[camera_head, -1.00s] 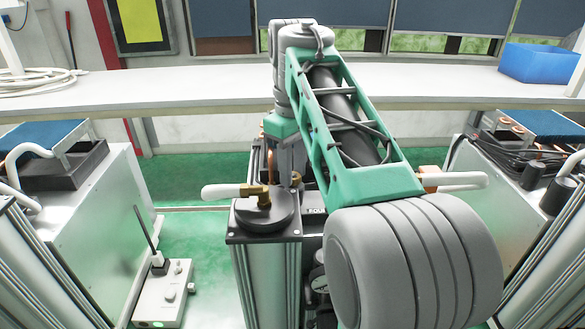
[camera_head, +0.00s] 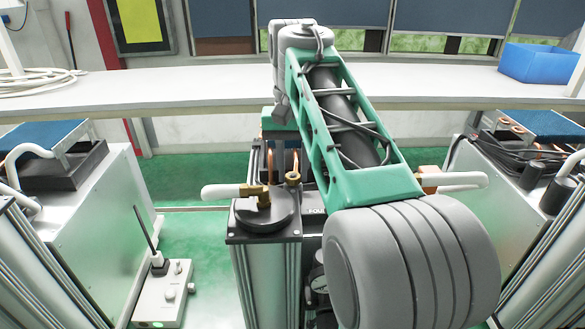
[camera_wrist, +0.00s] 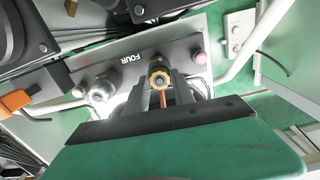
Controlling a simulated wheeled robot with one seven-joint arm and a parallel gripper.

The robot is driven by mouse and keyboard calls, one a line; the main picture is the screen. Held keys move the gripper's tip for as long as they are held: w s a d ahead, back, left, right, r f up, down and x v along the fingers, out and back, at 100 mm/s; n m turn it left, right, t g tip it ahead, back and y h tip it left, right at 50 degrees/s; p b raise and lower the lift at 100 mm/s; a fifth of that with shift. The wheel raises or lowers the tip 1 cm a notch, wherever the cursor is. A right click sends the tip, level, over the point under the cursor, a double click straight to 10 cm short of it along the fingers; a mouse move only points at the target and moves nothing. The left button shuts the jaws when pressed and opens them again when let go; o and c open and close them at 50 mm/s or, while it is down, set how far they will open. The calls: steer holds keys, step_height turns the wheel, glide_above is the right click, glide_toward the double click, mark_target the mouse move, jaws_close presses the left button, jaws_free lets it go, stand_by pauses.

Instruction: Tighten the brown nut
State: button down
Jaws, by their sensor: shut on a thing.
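The brown nut (camera_wrist: 159,79) shows in the wrist view as a brass-coloured ring around a darker centre, in front of the panel marked FOUR. My gripper (camera_wrist: 160,84) has one grey finger on each side of it and is shut on it. A copper pipe (camera_wrist: 163,99) runs between the fingers. In the head view a brass fitting (camera_head: 292,178) stands at the back right of the column's black top, with copper pipe rising by it. My arm hides much of the area to its right, and the finger contact is too small to make out there.
A grey column (camera_head: 265,270) stands below. Metal cabinets (camera_head: 105,210) flank both sides. A white bench (camera_head: 180,88) with a blue bin (camera_head: 538,62) spans the back.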

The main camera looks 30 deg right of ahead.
mark_target(293, 175)
steer(key=shift+m, duration=0.7)
steer(key=c, duration=1.1)
jaws_free()
steer(key=shift+o, duration=0.2)
step_height(293, 175, up, 8)
steer(key=shift+f, duration=0.1)
